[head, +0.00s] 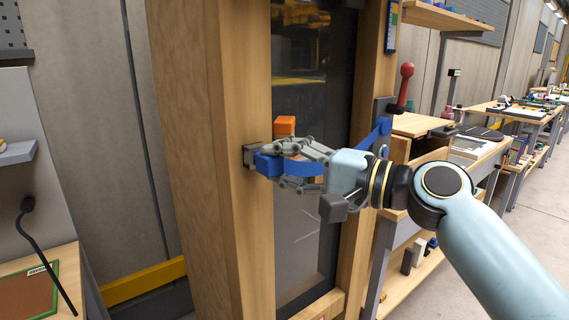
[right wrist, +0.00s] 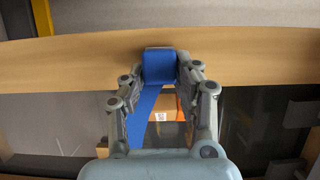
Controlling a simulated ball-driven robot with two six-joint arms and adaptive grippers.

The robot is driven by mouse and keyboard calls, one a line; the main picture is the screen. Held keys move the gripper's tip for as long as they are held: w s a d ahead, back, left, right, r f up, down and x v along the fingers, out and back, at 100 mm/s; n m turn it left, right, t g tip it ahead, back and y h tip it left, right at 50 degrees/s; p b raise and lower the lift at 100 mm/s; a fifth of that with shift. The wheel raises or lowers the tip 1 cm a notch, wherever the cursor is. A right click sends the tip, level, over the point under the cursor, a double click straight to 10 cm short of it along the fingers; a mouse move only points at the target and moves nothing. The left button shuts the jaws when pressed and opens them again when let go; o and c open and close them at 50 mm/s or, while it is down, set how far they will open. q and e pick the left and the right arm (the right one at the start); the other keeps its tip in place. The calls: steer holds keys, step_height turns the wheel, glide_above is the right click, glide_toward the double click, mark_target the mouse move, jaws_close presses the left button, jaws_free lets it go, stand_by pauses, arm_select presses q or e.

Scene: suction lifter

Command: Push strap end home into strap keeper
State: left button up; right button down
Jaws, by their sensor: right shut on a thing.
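The blue strap (head: 267,164) crosses in front of a dark panel. Its end is between the fingertips of my right gripper (head: 272,165), which is shut on it. In the right wrist view the blue strap end (right wrist: 158,68) sits between the two fingers of the right gripper (right wrist: 161,76). The strap keeper (head: 249,154) is a small grey block on the left wooden post. The strap end is right at the keeper's face; how far it is inside, I cannot tell. The keeper's edge (right wrist: 160,48) shows just beyond the strap. My left gripper is not in view.
An orange block (head: 285,125) is just behind my fingers. A black gooseneck (head: 35,240) stands at the lower left. Benches and shelves stand at the right.

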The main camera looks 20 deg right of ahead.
steer(key=shift+w+a, duration=0.1)
steer(key=shift+w, duration=0.15)
steer(key=c, duration=0.9)
jaws_free()
